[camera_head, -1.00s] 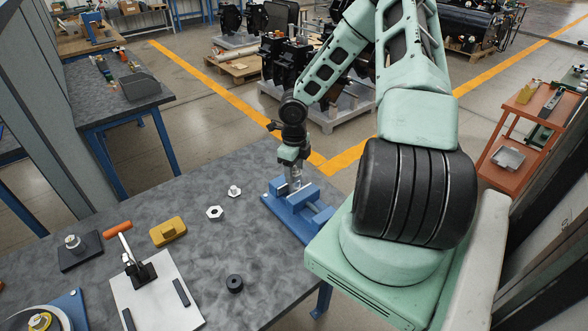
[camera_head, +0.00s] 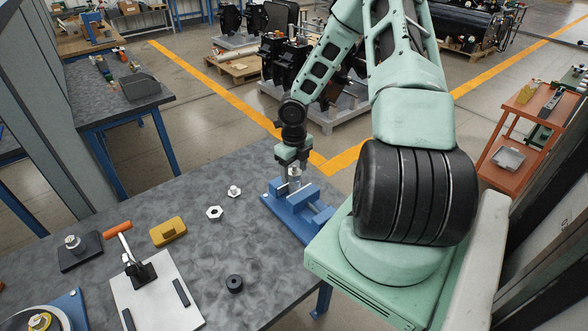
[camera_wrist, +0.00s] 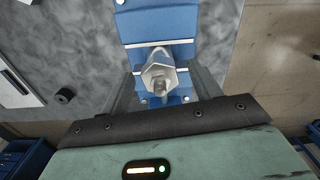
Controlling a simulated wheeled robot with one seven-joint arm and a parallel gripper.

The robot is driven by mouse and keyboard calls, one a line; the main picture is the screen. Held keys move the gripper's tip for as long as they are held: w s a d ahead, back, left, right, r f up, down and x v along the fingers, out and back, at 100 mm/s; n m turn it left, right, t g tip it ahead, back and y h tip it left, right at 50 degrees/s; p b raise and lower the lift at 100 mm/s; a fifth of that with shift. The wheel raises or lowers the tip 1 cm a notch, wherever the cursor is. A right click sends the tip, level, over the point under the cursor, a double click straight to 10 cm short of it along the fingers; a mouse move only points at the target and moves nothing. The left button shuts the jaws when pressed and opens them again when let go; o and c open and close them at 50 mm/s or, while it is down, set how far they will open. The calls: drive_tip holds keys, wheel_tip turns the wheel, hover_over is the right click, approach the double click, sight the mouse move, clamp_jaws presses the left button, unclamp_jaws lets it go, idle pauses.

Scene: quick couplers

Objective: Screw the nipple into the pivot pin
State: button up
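A blue vise (camera_head: 313,211) stands at the table's far right edge and also shows in the wrist view (camera_wrist: 152,22). A silver upright part (camera_head: 294,179) stands in it. In the wrist view, a silver hex fitting with a narrower tip, apparently the nipple (camera_wrist: 158,78), sits at its top. The pivot pin cannot be clearly told apart below it. My gripper (camera_head: 294,173) points down over the vise. Its two fingers stand on either side of the hex in the wrist view (camera_wrist: 163,88), with gaps between fingers and hex. It looks open.
A hex nut (camera_head: 214,213), a small fitting (camera_head: 234,191), a yellow block (camera_head: 168,231) and a black ring (camera_head: 234,283) lie on the table. A toggle clamp with an orange handle (camera_head: 117,228) and a black block with a fitting (camera_head: 74,243) stand left.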

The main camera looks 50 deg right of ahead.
sight(294, 166)
wheel_tip(294, 166, up, 17)
drive_tip(key=shift+r+p, duration=0.2)
drive_tip(key=shift+p, duration=0.1)
idle(0.4)
drive_tip(key=shift+a, duration=0.1)
drive_tip(key=s+a+f+m+g+b, duration=0.2)
drive_tip(key=a+m+b, duration=0.7)
drive_tip(key=a, duration=1.4)
drive_tip(key=s+a+f+m+t+b, duration=0.1)
drive_tip(key=s+a+f+m+b, duration=0.1)
drive_tip(key=s+a+m, duration=0.5)
drive_tip(key=s+a+f+m+t+b, duration=0.1)
drive_tip(key=s+a+m+b, duration=0.1)
drive_tip(key=s+a+m, duration=0.6)
drive_tip(key=a+m, duration=0.2)
drive_tip(key=m, duration=0.1)
drive_tip(key=shift+s+a+f+y, duration=0.15)
drive_tip(key=shift+a+f+y, duration=0.1)
drive_tip(key=shift+f+y, duration=0.1)
